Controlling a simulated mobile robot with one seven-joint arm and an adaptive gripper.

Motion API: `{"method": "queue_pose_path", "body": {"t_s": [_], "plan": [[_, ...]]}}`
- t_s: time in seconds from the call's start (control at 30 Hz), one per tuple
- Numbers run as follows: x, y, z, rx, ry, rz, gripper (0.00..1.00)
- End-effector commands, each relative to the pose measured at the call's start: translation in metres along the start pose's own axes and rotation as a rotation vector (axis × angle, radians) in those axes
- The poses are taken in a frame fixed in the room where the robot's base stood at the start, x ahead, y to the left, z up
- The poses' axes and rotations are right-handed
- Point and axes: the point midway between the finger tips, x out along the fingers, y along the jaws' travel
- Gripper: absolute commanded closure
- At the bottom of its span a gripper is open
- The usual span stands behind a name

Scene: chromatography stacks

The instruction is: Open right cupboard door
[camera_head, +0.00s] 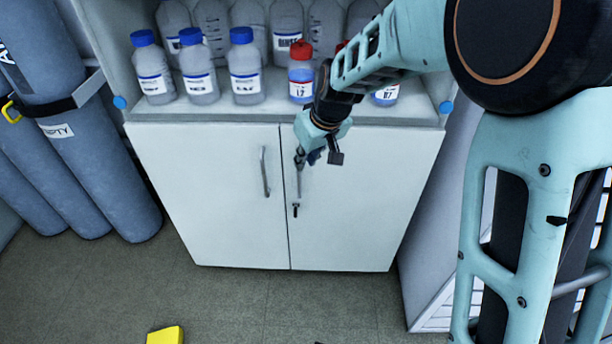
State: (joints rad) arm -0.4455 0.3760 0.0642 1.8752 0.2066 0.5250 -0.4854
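The white cupboard stands in the middle of the head view, with both doors closed. The right cupboard door (362,205) lies flush with the left door (205,190). The right door's handle (298,186) is a vertical metal bar near the middle seam. A small dark lock or key (295,210) shows just below it. My gripper (308,158) is at the upper end of this handle, and its fingers overlap the handle in the view. I cannot tell whether they touch or grasp it. The handle's top is partly hidden by my gripper.
The left door's handle (265,172) is close beside my gripper. Several bottles, including one with a red cap (301,76), stand on the shelf above, under my arm. Gas cylinders (85,130) stand at the left. A yellow object (165,336) lies on the open floor.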

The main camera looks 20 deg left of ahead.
Motion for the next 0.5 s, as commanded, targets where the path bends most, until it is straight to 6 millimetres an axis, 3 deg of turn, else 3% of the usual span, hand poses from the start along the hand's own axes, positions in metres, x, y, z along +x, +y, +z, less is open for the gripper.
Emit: {"method": "queue_pose_path", "body": {"t_s": [0.5], "plan": [[0.090,0.001,0.003,0.001,-0.004,-0.001,0.84]]}}
